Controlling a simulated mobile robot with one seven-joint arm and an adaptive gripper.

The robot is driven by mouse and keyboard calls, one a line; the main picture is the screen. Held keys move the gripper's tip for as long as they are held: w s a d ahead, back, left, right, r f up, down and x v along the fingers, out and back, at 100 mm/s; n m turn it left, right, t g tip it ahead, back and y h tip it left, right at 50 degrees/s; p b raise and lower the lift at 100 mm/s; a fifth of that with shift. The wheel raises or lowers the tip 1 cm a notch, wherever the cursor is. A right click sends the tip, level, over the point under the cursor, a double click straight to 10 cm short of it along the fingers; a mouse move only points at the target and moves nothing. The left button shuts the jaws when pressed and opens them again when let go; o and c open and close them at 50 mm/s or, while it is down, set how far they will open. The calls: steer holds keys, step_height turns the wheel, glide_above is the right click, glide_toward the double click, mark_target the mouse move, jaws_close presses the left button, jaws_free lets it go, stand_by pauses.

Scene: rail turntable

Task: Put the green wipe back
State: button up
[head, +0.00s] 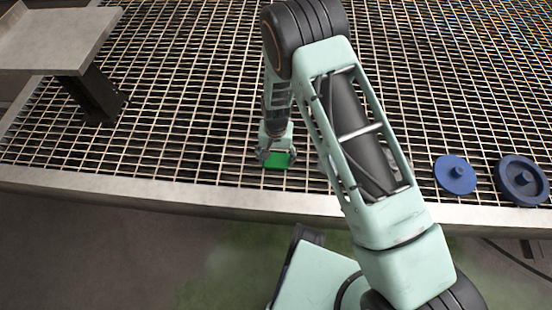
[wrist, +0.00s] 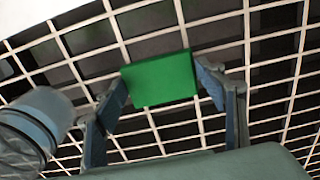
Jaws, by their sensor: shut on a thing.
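The green wipe (wrist: 160,79) is a flat green rectangle between the two fingers of my gripper (wrist: 163,88) in the wrist view. It also shows in the head view (head: 277,160), just below my gripper (head: 274,153), over the grating near its front edge. My gripper is shut on the wipe. I cannot tell whether the wipe touches the grating or hangs slightly above it.
A metal grating (head: 200,110) spans the scene, with a pale front rim (head: 180,193). A grey raised plate (head: 55,38) on a dark post stands at the left. A blue disc (head: 455,175) and a darker round piece (head: 521,180) lie at the right. The grating left of my gripper is clear.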

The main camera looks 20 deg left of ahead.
mark_target(276, 162)
steer(key=shift+f, duration=0.2)
steer(key=o, duration=1)
steer(key=shift+r, duration=0.2)
step_height(276, 162, up, 12)
steer(key=p, duration=0.3)
steer(key=shift+p, duration=0.35)
